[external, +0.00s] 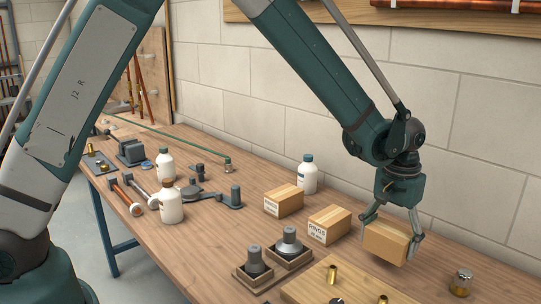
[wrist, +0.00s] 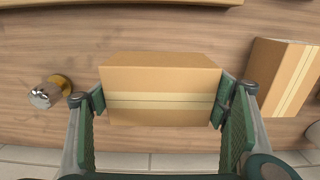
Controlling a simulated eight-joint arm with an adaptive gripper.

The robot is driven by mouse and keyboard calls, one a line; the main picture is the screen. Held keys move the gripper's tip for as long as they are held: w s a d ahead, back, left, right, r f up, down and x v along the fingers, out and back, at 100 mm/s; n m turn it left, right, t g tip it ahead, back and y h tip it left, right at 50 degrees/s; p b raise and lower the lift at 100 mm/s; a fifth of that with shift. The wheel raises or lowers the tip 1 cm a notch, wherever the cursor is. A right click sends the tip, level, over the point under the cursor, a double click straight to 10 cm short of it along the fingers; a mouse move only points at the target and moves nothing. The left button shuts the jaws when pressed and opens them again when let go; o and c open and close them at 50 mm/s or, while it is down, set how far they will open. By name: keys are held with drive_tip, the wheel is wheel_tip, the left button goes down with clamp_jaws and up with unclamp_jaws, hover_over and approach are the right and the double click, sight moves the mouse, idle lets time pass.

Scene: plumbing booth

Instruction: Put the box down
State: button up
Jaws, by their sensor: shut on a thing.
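My gripper (external: 391,236) is shut on a cardboard box (external: 385,243) at the right part of the workbench (external: 240,245). In the wrist view the held box (wrist: 160,90) sits between the two green-padded fingers (wrist: 160,108), with a pale tape strip across it. In the external view the box looks close to the bench top; I cannot tell whether its underside touches it. Two similar boxes stand on the bench to the left: one labelled RINGS (external: 329,225) and another (external: 284,201) farther left.
A small jar with a brass part (external: 461,282) stands right of the held box. A wooden board (external: 335,283) with brass fittings lies in front. Small trays with grey fittings (external: 253,262) and white bottles (external: 308,174) are to the left. The block wall is behind.

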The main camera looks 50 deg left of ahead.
sight(391, 230)
drive_tip(key=shift+f, duration=0.2)
drive_tip(key=shift+f, duration=1.85)
drive_tip(key=shift+f, duration=0.2)
drive_tip(key=o, duration=1)
drive_tip(key=shift+o, duration=0.2)
drive_tip(key=shift+r, duration=0.25)
wheel_tip(391, 230, up, 12)
drive_tip(key=shift+f, duration=0.1)
